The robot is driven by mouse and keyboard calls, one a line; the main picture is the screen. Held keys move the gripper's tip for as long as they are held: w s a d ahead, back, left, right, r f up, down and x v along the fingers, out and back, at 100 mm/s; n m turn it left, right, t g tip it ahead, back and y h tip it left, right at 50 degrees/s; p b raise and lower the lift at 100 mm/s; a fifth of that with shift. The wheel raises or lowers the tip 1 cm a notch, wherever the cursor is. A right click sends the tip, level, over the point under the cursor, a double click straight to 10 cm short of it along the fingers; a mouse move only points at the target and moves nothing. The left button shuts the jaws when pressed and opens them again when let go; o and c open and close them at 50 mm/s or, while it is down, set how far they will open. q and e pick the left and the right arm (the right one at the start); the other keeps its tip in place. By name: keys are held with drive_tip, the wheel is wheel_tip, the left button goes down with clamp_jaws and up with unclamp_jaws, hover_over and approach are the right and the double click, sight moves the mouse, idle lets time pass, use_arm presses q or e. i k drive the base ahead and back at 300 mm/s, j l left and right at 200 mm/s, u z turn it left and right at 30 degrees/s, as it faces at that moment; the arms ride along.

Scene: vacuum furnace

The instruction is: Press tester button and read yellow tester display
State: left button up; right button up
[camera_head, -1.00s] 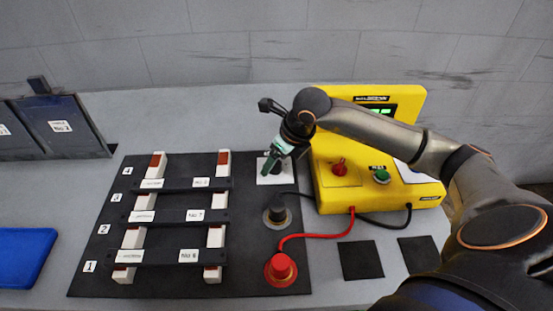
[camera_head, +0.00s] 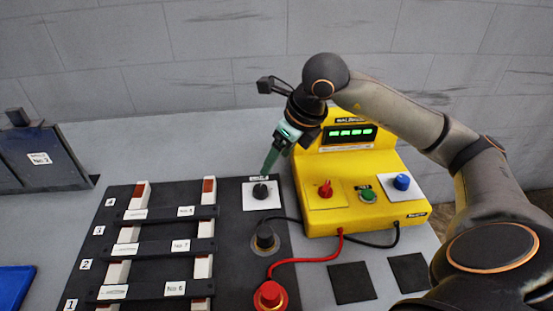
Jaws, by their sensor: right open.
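The yellow tester (camera_head: 330,222) stands on the table right of the black mat. Its display (camera_head: 349,135) glows with green segments, too small to read for certain. On its front are a red knob (camera_head: 325,188), a green button (camera_head: 368,195) and a blue knob (camera_head: 402,182) on a white plate. My right gripper (camera_head: 268,172) is open and empty. It points down above a black knob (camera_head: 260,191) on a white plate, left of the tester, and appears apart from it. My left gripper is not in view.
Red and black cables join the tester to a red terminal (camera_head: 270,295) and a dark terminal (camera_head: 265,240). Dark bars (camera_head: 160,248) lie across pale rails on the black mat (camera_head: 232,270). Two black squares (camera_head: 352,283) lie in front of the tester. A blue tray (camera_head: 14,287) is at left.

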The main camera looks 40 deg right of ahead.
sight(366, 195)
drive_tip(key=k, duration=1)
